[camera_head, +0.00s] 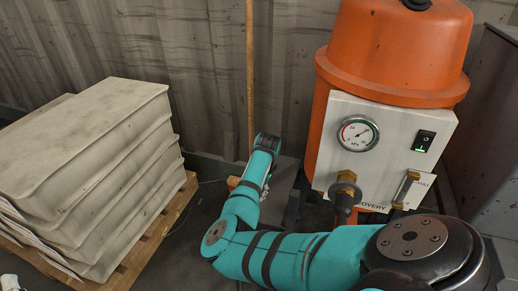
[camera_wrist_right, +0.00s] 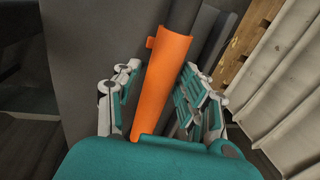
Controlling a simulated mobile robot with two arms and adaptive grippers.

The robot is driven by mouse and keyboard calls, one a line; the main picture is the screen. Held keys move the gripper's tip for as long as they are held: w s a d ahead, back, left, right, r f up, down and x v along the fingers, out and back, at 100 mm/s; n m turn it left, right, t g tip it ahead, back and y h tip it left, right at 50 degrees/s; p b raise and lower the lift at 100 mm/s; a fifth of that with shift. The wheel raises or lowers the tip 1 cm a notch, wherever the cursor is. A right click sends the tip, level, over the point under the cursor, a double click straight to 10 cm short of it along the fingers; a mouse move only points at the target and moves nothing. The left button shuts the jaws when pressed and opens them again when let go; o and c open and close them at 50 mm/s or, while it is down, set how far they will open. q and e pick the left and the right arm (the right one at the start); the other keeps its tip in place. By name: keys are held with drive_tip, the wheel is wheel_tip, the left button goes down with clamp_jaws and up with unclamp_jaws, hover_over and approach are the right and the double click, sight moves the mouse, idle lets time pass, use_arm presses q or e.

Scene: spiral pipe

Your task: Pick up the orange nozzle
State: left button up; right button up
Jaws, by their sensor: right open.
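The orange nozzle (camera_wrist_right: 163,84) shows in the right wrist view as a long, trough-shaped piece with a small tab near its upper end. It lies between the two spread fingers of my right gripper (camera_wrist_right: 158,78). The gripper is open, with a finger on each side of the nozzle; I cannot tell whether either touches it.
A stack of pale slabs on a wooden pallet (camera_head: 166,228) stands at left. An orange machine (camera_head: 394,50) with a gauge, switch and hose fitting stands at right, beside a grey cabinet (camera_head: 490,130). A thin wooden pole (camera_head: 250,70) leans against the corrugated wall.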

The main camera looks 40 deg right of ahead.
clamp_jaws()
idle(0.3)
idle(0.3)
